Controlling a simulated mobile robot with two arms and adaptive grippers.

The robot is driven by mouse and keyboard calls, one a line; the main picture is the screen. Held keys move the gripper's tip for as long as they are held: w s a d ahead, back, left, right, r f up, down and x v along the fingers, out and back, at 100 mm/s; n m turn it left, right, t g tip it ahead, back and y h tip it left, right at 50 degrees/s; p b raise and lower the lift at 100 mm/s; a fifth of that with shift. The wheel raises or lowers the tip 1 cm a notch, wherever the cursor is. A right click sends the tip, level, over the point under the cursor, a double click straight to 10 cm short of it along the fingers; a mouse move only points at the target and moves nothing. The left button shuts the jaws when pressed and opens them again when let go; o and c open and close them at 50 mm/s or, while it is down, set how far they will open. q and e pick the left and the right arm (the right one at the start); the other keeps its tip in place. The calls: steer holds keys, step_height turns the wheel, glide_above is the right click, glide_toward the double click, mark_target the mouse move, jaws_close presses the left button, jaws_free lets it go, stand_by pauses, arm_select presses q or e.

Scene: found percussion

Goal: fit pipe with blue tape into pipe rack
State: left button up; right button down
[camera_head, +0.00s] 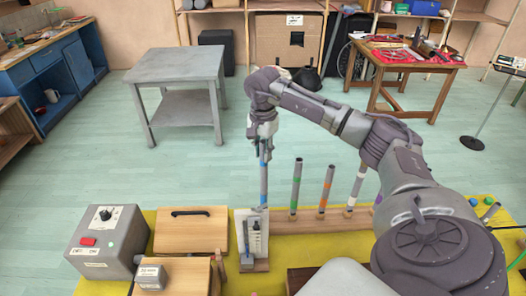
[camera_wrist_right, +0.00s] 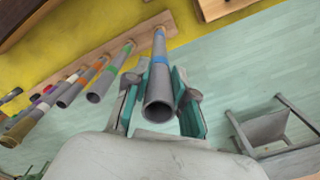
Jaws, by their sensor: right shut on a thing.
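The grey pipe with blue tape (camera_head: 263,183) stands about upright in the head view. My right gripper (camera_head: 264,146) is shut on its upper part. In the right wrist view the pipe (camera_wrist_right: 159,90) lies between the teal pads of the gripper (camera_wrist_right: 160,100), its open top facing the camera and the blue band further down. The wooden pipe rack (camera_head: 335,214) holds several upright taped pipes to the right of it. In the wrist view the held pipe's lower end meets the end of the rack (camera_wrist_right: 105,50); I cannot tell whether it is seated. My left gripper is out of view.
The yellow table top (camera_head: 160,282) carries a grey control box (camera_head: 107,240), wooden blocks (camera_head: 190,230) and a white stand (camera_head: 241,217) just left of and in front of the held pipe. The green-taped pipe (camera_head: 296,185) is its nearest neighbour on the right.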

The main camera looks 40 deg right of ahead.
steer(key=shift+f+b, duration=1.25)
steer(key=shift+f, duration=0.5)
steer(key=c, duration=0.9)
jaws_free()
steer(key=shift+r, duration=0.1)
step_height(320, 180, up, 12)
steer(key=shift+f, duration=0.1)
steer(key=shift+f, duration=0.1)
